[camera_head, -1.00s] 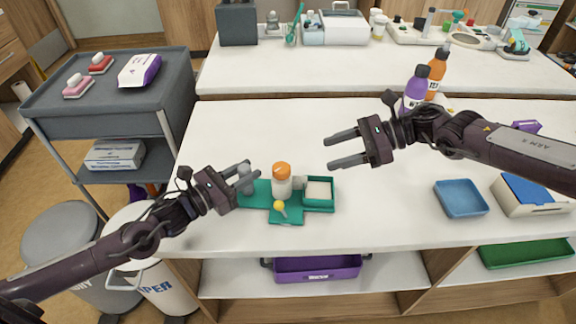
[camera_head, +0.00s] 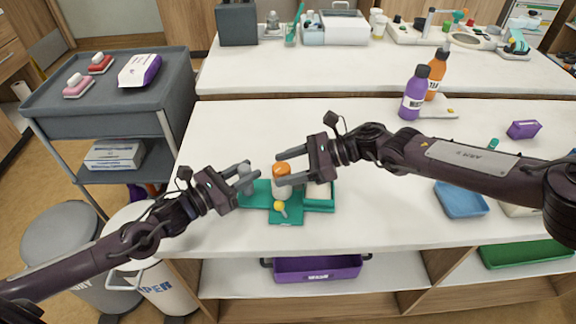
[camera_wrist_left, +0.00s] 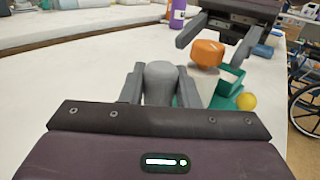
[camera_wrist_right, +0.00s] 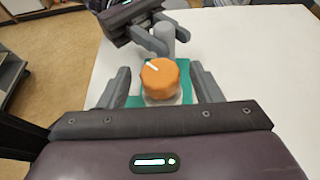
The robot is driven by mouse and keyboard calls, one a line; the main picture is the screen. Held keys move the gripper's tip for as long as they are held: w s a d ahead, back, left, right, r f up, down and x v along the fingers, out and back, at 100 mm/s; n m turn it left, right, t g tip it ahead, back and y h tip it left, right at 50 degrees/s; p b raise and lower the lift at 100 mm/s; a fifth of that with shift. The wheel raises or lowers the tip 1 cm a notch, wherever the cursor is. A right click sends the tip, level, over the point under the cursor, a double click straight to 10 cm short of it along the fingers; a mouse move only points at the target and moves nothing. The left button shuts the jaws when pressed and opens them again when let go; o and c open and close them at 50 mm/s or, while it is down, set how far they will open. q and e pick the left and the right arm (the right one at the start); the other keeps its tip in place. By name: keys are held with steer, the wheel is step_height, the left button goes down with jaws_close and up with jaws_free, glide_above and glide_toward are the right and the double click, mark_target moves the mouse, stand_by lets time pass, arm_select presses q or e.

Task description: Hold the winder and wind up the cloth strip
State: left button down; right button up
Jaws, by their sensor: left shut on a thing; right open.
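The winder has a teal base (camera_head: 287,215), a white spool (camera_head: 283,187) and an orange knob (camera_head: 282,169) with a white mark on top (camera_wrist_right: 152,67). A grey post (camera_wrist_left: 160,82) stands at its left end. My left gripper (camera_head: 246,178) is shut on the grey post. My right gripper (camera_head: 279,169) is open, its fingers either side of the knob in the right wrist view, apart from it. A yellow ball-like knob (camera_head: 279,206) sits at the front. The teal tray (camera_head: 320,209) at the right is partly hidden by my right gripper; the cloth strip cannot be made out clearly.
A purple bottle (camera_head: 415,95) and an orange bottle (camera_head: 436,78) stand at the back right. A blue tray (camera_head: 461,200) lies to the right, partly under my right arm. The white table (camera_head: 230,130) is clear behind the winder.

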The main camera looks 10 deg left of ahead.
steer(key=shift+c, duration=0.2)
steer(key=c, duration=1)
steer(key=shift+o, duration=0.2)
steer(key=shift+m+t, duration=0.3)
steer(key=shift+t, duration=0.1)
